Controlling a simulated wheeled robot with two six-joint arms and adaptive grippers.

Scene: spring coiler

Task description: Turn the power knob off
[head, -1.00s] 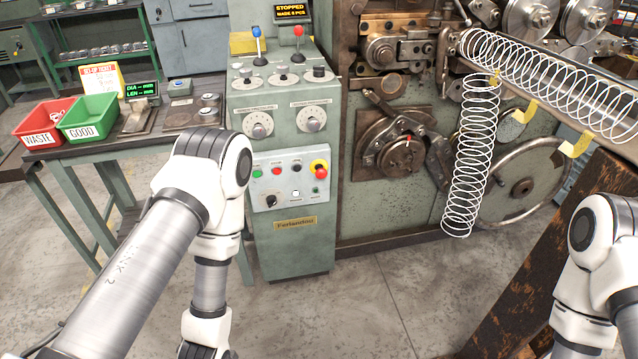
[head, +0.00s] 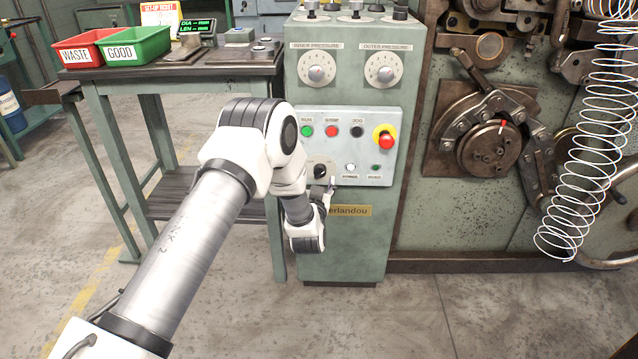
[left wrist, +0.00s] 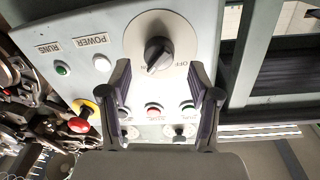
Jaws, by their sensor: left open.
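The power knob (head: 320,171) is a black rotary knob at the lower left of the white control panel (head: 346,119). In the left wrist view the knob (left wrist: 157,55) sits on a round pale plate with an OFF label to its lower right. A short white mark shows at the knob's lower end. My left gripper (left wrist: 159,68) is open, with one dark finger on each side of the knob's lower part in that view. I cannot tell whether either finger touches it. In the head view the gripper (head: 329,187) is just below the knob and partly hidden by my wrist. My right gripper is out of view.
A red emergency button (head: 386,141) on yellow and several small buttons share the panel. Two pressure dials (head: 317,69) are above. A green bin (head: 134,47) and red bin (head: 87,45) stand on the left table. A wire spring (head: 598,120) hangs at right.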

